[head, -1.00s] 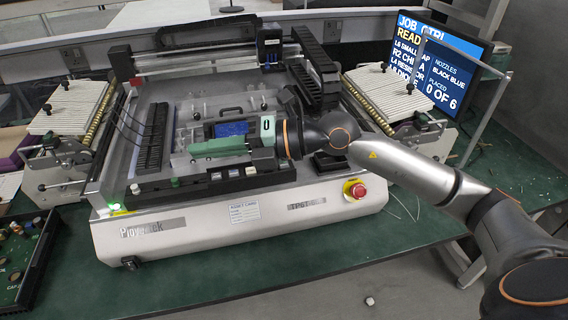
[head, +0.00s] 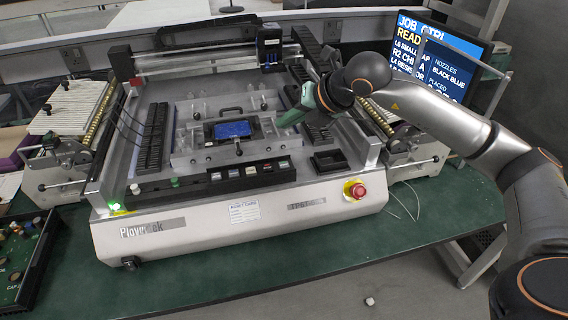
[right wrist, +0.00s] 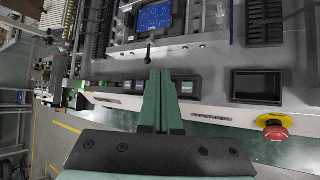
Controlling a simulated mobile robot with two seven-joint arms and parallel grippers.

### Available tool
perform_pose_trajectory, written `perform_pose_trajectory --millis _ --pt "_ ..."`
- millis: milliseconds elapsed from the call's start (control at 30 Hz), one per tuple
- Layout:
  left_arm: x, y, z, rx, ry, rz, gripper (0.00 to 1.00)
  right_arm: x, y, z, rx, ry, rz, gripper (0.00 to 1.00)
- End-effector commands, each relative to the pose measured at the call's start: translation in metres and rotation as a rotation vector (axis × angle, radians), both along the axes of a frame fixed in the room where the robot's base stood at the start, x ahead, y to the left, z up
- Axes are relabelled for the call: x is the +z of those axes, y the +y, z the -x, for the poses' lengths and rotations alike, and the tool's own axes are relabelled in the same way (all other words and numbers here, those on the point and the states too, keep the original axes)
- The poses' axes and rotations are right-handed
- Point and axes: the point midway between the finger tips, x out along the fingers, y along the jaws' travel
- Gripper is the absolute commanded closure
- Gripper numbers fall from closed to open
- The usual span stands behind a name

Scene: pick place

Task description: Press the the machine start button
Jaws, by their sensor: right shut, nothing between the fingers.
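The placement machine (head: 150,228) stands on the green table. A black strip along its front (head: 196,185) carries a row of small buttons (head: 250,171); their labels are too small to read, so I cannot tell which is the start button. My right gripper (head: 281,123) has green fingers, shut and empty, above the machine bed just right of the blue board (head: 232,129). In the right wrist view the shut fingers (right wrist: 160,73) point toward the board and hide part of the button strip; one button (right wrist: 187,87) shows beside them. My left gripper is not in view.
A red emergency stop (head: 356,190) sits at the machine's front right. A green light (head: 116,206) glows at front left. A screen (head: 440,60) stands behind my right arm. Feeders (head: 70,150) flank the machine.

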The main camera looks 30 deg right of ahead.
Motion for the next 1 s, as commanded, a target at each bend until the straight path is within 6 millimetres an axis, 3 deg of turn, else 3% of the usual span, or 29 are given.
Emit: perform_pose_trajectory --millis 267,667,800,1000 --pt "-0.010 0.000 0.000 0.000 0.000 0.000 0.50 -0.017 0.000 0.001 0.002 0.002 0.000 1.00" --pt "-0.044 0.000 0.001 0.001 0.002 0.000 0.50 -0.075 0.001 0.001 0.003 0.000 -0.003 1.00" --pt "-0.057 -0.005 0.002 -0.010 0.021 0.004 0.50 -0.086 0.001 0.000 0.002 -0.001 -0.002 1.00" --pt "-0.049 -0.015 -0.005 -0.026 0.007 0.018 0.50 -0.089 0.001 0.000 0.002 0.000 -0.001 1.00"
